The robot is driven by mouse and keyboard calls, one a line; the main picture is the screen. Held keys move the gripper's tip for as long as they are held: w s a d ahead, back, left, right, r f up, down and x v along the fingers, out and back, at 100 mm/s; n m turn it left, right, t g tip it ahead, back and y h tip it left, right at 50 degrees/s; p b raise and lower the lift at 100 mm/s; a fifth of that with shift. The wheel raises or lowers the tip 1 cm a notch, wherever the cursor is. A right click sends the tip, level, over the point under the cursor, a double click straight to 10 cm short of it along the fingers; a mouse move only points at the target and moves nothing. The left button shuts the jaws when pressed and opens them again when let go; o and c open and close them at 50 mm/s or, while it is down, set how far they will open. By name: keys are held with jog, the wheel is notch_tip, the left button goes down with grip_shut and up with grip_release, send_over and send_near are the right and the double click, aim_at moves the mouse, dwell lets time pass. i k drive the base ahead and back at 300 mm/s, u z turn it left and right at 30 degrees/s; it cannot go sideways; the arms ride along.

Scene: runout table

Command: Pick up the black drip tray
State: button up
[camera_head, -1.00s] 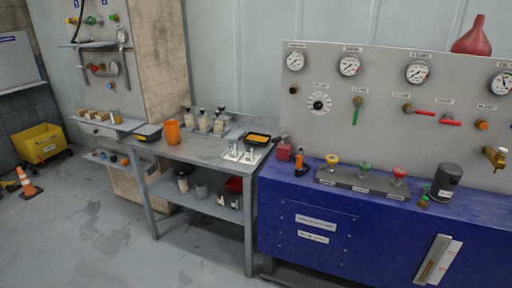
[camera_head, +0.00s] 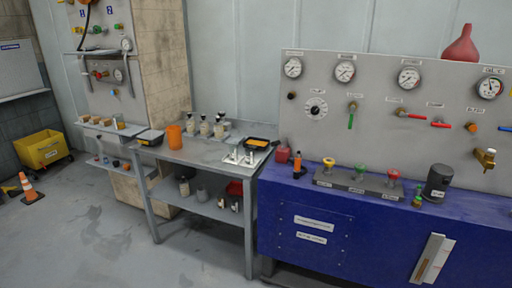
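Two black trays show on the grey steel table (camera_head: 190,156). One shallow black tray (camera_head: 246,142) lies at the table's back right and has something orange in it. The other, a smaller black tray (camera_head: 146,141), sits at the table's left end beside the wall shelf, with a paler top. I cannot tell from the picture which one is the drip tray. My gripper is not in view.
An orange cup (camera_head: 174,137), several bottles (camera_head: 204,128) and a white plate with small fittings (camera_head: 240,158) stand near the trays. The blue bench (camera_head: 350,225) adjoins on the right. The floor (camera_head: 90,235) in front is clear; a cone (camera_head: 30,190) stands far left.

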aim_at(259, 144)
jog(key=u, duration=0.3)
jog(key=i, duration=0.55)
jog(key=u, duration=0.6)
jog(key=i, duration=0.65)
jog(key=u, duration=0.85)
jog(key=i, duration=2.6)
jog(key=z, duration=0.05)
